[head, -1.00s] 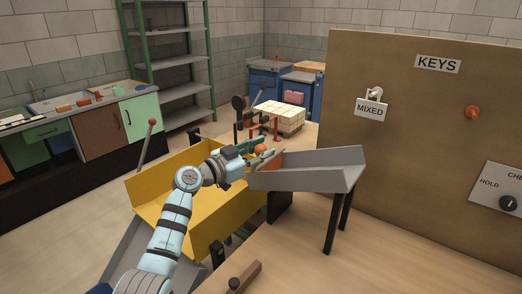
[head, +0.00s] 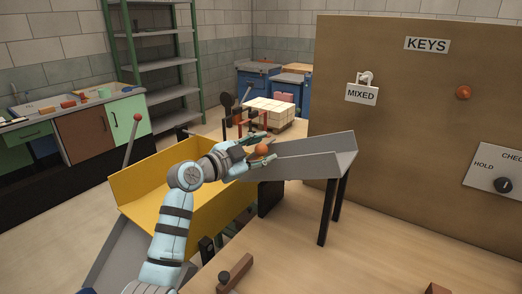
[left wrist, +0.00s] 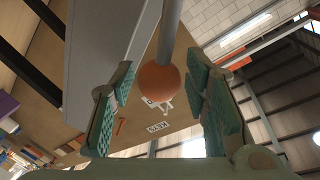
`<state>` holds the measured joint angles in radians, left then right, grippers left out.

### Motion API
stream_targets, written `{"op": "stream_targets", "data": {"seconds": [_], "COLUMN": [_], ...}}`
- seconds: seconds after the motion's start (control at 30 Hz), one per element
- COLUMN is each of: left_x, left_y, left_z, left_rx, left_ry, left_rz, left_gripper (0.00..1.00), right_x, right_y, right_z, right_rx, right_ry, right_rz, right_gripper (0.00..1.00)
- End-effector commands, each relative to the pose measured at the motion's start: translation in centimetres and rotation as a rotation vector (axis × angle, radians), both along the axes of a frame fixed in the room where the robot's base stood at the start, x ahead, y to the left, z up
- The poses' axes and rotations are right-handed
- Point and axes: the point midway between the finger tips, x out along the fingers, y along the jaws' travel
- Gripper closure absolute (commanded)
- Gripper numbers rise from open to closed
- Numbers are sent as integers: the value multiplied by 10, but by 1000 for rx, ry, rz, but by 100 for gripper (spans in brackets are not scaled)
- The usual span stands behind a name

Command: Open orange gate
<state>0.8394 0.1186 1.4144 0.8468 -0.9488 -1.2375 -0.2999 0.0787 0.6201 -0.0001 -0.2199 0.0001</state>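An orange ball knob (head: 262,149) sits near the left end of the grey chute (head: 318,155), above the bench. In the left wrist view the ball (left wrist: 158,78) is on the end of a grey rod. My left gripper (head: 256,150) reaches it from the left. Its teal finger pads stand on either side of the ball, with gaps visible in the left wrist view, so it is open around the ball and not clamped. The gate plate itself is not clearly visible behind my gripper. My right gripper is not in view.
A yellow hopper (head: 137,181) lies below my left arm, with a red-knobbed lever (head: 134,133) beside it. A brown board (head: 410,130) with KEYS and MIXED signs stands at right. The bench top (head: 290,240) is mostly clear in front of the chute.

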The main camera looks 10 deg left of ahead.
Motion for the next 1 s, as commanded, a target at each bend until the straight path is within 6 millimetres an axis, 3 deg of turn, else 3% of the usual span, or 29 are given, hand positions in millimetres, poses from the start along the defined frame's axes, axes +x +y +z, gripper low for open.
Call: {"op": "stream_targets", "data": {"seconds": [0.37,0.8,1.0], "left_x": [-4,-91,-102], "left_y": [4,59,64], "left_z": [1,10,12], "left_rx": [0,4,0], "left_ry": [-3,-1,-1], "left_rz": [2,3,-1], "left_gripper": [51,51,51], "right_x": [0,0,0], "right_y": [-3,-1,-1], "right_z": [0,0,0], "right_rx": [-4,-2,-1], "right_ry": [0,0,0], "right_rz": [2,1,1], "right_gripper": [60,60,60]}}
